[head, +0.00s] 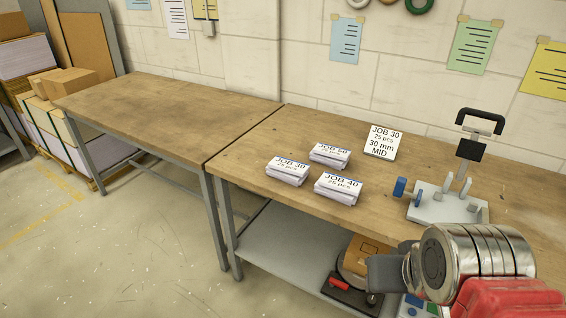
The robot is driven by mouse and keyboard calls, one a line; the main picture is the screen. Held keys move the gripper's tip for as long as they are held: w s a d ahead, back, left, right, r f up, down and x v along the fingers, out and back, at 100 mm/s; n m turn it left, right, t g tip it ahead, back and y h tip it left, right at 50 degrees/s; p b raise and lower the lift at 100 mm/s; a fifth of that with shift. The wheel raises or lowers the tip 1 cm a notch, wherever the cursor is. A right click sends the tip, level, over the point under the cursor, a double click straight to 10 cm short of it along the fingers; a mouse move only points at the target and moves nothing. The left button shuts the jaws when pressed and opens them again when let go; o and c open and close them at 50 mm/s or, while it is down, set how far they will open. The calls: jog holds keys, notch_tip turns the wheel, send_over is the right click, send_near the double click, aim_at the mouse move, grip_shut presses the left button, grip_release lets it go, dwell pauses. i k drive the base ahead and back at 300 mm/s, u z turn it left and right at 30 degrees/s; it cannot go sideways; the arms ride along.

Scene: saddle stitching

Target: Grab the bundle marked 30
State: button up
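The bundle whose label looks like JOB 30 (287,171) lies on the right wooden table, leftmost of three white paper bundles. A bundle labelled JOB 40 (338,188) lies to its right, nearer the front edge. A third bundle (329,155) lies behind them; its label looks like JOB 50 but is small. A card (382,142) reading JOB 30, 25 pcs, 30 mm, MID stands behind the bundles. My arm is at the lower right, with the dark grey gripper end (386,272) in front of the table, apart from the bundles. Its fingers cannot be made out clearly.
A stapling device (446,205) with a black handle and a blue knob stands right of the bundles. A cardboard box (362,254) sits on the shelf below. The left table (165,105) is bare. Stacked boxes (70,82) stand at the far left.

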aim_at(294, 172)
jog(key=u, duration=0.35)
jog(key=i, duration=0.65)
jog(key=u, duration=0.8)
jog(key=i, duration=0.45)
jog(key=u, duration=0.35)
